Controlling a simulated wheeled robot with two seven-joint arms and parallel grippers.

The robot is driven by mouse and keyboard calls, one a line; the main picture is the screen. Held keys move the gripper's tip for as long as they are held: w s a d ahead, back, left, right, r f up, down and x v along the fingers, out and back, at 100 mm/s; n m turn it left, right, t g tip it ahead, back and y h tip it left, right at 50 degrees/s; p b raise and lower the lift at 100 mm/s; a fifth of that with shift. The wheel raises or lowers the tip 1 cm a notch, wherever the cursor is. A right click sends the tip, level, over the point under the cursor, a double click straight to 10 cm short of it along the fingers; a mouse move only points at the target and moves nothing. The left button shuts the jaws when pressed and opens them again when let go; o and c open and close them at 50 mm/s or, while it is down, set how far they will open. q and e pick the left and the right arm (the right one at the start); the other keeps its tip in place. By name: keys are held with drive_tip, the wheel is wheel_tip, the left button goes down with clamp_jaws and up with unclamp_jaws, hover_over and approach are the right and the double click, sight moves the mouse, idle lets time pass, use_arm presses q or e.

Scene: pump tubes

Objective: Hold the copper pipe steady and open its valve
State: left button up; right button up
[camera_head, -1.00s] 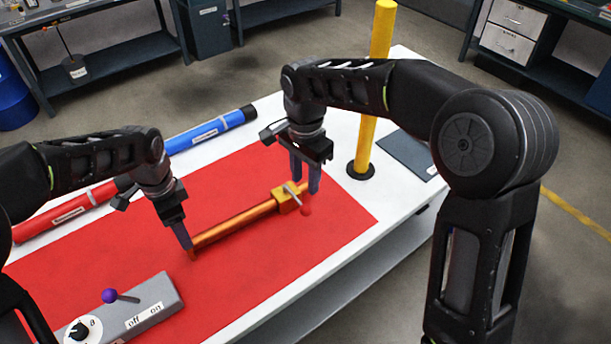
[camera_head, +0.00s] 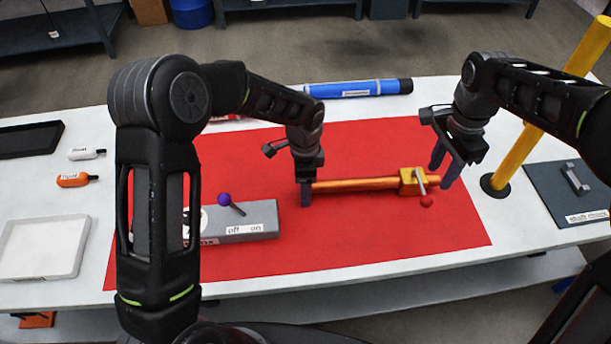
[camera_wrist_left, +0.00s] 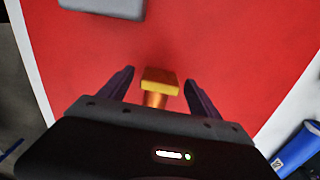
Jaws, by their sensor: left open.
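The copper pipe (camera_head: 358,184) lies across the red mat (camera_head: 350,240). Its yellow valve block (camera_head: 413,181) is near the right end, with a grey lever slanting toward the front and ending in a red knob (camera_head: 426,200). My left gripper (camera_head: 305,193) points down at the pipe's left end. In the left wrist view its fingers are open, with the pipe's yellow end (camera_wrist_left: 160,80) between them, not clamped. My right gripper (camera_head: 445,170) is at the pipe's right end, beside the valve, its fingers apart. Whether they touch the pipe cannot be told.
A grey switch box (camera_head: 250,212) with a purple-knobbed lever (camera_head: 224,199) lies left of the pipe. A blue tube (camera_head: 350,88) lies behind the mat. A yellow post (camera_head: 535,140) stands right of my right gripper. The mat's front is clear.

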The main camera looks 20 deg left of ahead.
use_arm(q)
clamp_jaws()
idle(0.8)
